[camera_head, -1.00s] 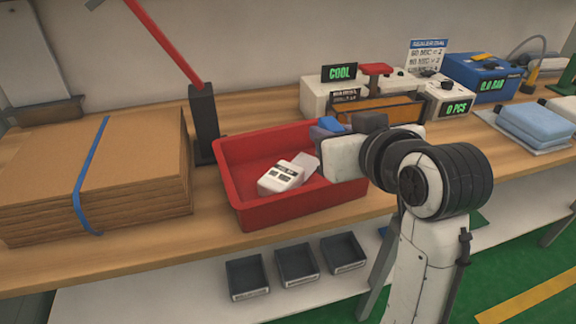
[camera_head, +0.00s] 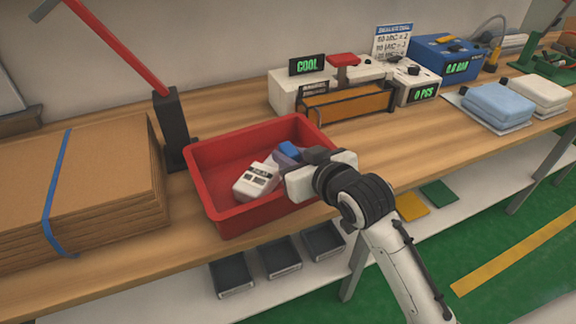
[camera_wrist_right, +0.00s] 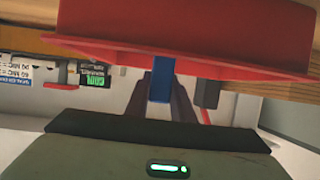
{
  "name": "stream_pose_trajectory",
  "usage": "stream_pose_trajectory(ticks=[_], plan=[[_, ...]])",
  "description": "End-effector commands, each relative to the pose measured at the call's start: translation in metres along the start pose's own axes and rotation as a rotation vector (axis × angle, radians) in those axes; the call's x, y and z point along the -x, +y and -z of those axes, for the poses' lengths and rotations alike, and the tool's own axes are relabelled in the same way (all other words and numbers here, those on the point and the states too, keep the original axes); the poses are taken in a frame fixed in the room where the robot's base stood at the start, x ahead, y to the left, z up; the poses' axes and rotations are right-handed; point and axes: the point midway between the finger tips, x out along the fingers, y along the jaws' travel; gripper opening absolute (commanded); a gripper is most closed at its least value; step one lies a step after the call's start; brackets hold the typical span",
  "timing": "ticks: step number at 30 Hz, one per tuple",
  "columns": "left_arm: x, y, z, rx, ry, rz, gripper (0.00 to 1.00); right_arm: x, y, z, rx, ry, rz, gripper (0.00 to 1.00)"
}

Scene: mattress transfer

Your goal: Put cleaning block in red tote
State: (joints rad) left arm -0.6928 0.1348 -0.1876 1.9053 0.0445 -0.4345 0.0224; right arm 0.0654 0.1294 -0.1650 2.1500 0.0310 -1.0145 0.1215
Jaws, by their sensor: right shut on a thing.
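The red tote (camera_head: 207,208) stands on the wooden bench in the head view, and its rim fills the top of the right wrist view (camera_wrist_right: 190,35). My right gripper (camera_head: 287,156) reaches over the tote's right side with its fingers at or inside the opening. It is shut on a blue block (camera_head: 289,148), likely the cleaning block, which also shows between the fingers in the wrist view (camera_wrist_right: 161,80). Whether the block touches the tote floor is hidden. My left gripper is out of view.
A white device (camera_head: 257,181) lies in the tote, close left of my gripper. Strapped cardboard (camera_head: 95,185) lies left, beside a black post (camera_head: 172,125). A sealer (camera_head: 345,103) stands behind. Light-blue packs (camera_head: 495,103) lie right; bench between is clear.

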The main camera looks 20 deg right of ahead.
Motion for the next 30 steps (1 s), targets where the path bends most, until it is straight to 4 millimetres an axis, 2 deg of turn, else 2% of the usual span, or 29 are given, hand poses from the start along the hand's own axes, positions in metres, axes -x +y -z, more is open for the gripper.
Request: stream_pose_trajectory(ticks=[1,5,28,29,30], plan=[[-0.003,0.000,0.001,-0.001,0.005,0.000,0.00,-0.004,0.000,-0.011,0.000,-0.005,0.000,0.00],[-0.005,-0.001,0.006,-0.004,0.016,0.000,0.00,-0.009,0.000,-0.022,0.000,-0.003,0.000,0.00],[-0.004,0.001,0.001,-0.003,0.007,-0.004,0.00,-0.014,0.000,-0.034,0.000,0.000,0.000,0.00],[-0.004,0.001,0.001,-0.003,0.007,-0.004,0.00,-0.014,0.000,-0.034,0.000,-0.001,0.000,0.23],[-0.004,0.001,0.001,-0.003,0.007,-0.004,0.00,-0.014,0.000,-0.034,0.000,-0.001,0.000,0.30]])
